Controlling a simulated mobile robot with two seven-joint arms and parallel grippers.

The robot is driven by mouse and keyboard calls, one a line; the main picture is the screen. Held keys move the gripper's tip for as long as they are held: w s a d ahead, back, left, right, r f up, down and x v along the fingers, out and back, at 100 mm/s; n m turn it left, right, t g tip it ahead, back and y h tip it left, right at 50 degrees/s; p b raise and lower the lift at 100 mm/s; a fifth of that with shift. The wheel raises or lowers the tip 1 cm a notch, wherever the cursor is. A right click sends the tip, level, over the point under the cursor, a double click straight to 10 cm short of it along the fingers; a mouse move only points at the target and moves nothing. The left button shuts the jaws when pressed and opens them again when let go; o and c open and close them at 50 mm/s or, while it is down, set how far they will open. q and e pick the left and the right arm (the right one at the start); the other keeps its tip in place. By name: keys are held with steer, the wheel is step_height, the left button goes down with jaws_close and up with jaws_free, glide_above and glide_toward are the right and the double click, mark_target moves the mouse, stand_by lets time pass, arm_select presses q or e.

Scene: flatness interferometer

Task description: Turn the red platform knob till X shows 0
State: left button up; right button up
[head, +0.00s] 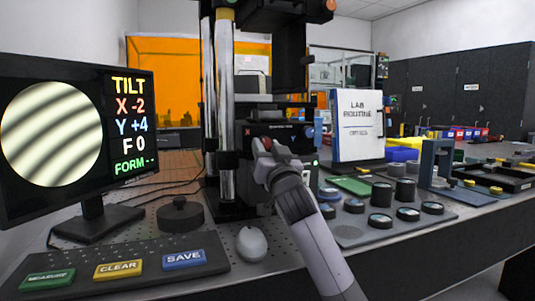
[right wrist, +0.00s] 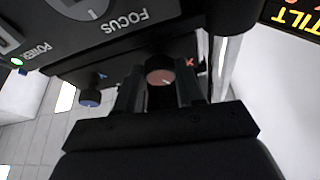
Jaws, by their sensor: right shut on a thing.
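The red platform knob (right wrist: 160,72) sits under the instrument's stage, near a red X mark. My right gripper (right wrist: 160,84) has one finger on each side of it and is shut on it. In the head view, my right gripper (head: 263,148) reaches up to the stage front and hides most of the knob. The monitor (head: 80,135) reads TILT, X -2, Y +4, F 0 and FORM with dashes. Its round picture shows slanted light and dark fringes. My left gripper is not in view.
A blue knob (head: 309,131) is right of the red one. The FOCUS panel (right wrist: 110,25) is close to my right gripper. Below stand a grey dome (head: 252,244), a dark round weight (head: 180,214) and a button panel (head: 115,268). Several dark discs lie on the right.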

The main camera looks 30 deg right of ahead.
steer(key=m+h, duration=0.1)
steer(key=m, duration=0.1)
steer(key=m+g+h, duration=0.1)
steer(key=m, duration=0.1)
steer(key=shift+w+a+m, duration=0.1)
steer(key=shift+a+m, duration=0.1)
steer(key=shift+m, duration=0.2)
steer(key=shift+r+m+g+h, duration=0.1)
steer(key=shift+m+g+h, duration=0.5)
steer(key=shift+m, duration=1)
steer(key=o, duration=1)
steer(key=shift+o, duration=0.2)
steer(key=v, duration=0.7)
